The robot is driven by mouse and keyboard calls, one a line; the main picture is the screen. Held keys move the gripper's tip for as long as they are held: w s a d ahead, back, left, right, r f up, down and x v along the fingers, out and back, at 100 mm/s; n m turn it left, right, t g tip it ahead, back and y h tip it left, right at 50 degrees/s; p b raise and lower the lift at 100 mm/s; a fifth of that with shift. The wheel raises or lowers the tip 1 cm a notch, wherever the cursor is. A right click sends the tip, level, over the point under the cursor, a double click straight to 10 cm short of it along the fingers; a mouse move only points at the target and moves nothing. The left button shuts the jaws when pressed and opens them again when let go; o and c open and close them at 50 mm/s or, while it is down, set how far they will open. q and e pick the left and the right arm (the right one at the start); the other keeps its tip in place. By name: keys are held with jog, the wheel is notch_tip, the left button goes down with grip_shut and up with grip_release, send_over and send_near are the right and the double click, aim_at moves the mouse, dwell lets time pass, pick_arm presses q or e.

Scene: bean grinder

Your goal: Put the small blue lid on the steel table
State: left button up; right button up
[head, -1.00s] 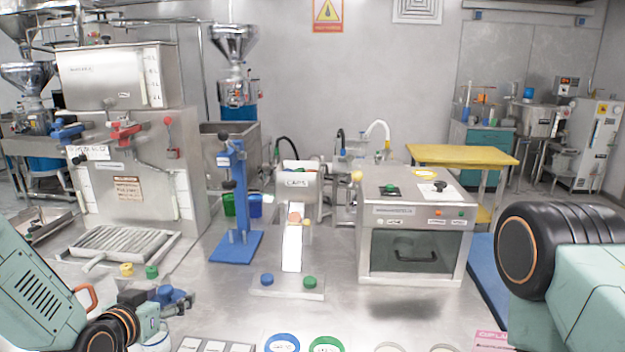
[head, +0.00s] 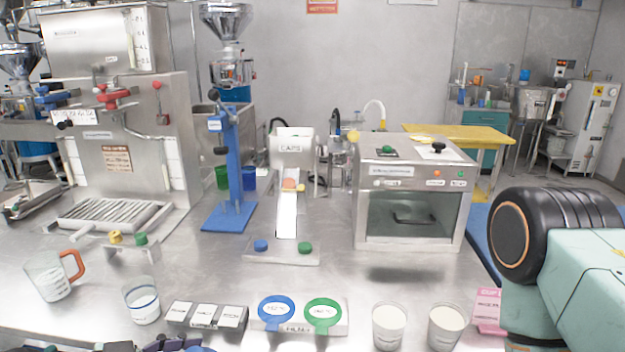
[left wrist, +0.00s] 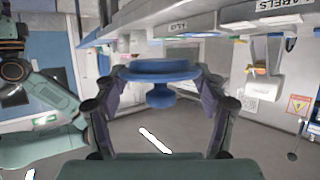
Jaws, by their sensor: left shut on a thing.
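The small blue lid (left wrist: 160,70) is between the fingers of my left gripper (left wrist: 162,88) in the left wrist view. It has a wide round rim and a knob, and the fingers press on it from both sides. In the head view only dark and blue parts of the left gripper (head: 172,345) show at the bottom edge, so the held lid is hard to make out there. The steel table (head: 330,270) fills the lower head view. My right gripper is out of view; only part of that arm shows at the right.
A measuring jug (head: 50,277), a glass (head: 141,300), a grey label block (head: 206,315), a blue ring (head: 277,327) and green ring (head: 323,328) on a holder, and two white cups (head: 388,325) line the table's front. Open steel lies between this row and the caps dispenser (head: 288,200).

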pick_arm(q)
jog(key=shift+w+a+f+n+t+b, duration=0.2)
jog(key=shift+w+a+n+t+b, duration=0.1)
jog(key=shift+t+b, duration=0.15)
jog(key=shift+d, duration=0.15)
jog(key=f, duration=0.2)
jog(key=s+f, duration=0.1)
jog(key=f, duration=0.2)
jog(key=shift+s+f, duration=0.3)
jog(key=shift+f, duration=0.05)
